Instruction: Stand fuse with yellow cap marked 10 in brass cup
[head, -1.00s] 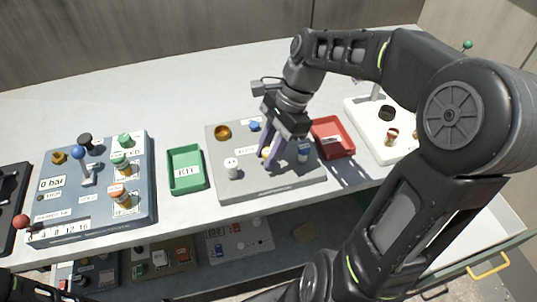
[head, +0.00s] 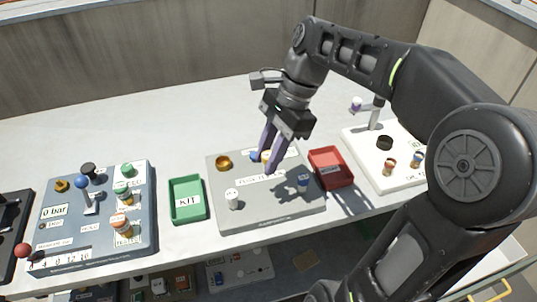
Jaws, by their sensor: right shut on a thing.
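The brass cup (head: 223,163) stands at the back left of the grey board and looks open at the top. My right gripper (head: 269,160) hangs over the back part of this board, to the right of the cup. Its purple fingers are shut on the yellow-capped fuse (head: 266,155), which is mostly hidden between them. I cannot read the mark on its cap. A white-capped fuse (head: 233,200) stands at the front left of the board and a blue-capped fuse (head: 303,183) at the right. My left gripper is not in view.
The grey board (head: 265,215) lies between a green KIT tray (head: 187,218) and a red tray (head: 331,183). A blue item (head: 254,155) is near the held fuse. A blue-grey panel (head: 140,205) is at left, a white board (head: 365,150) at right. The table behind is clear.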

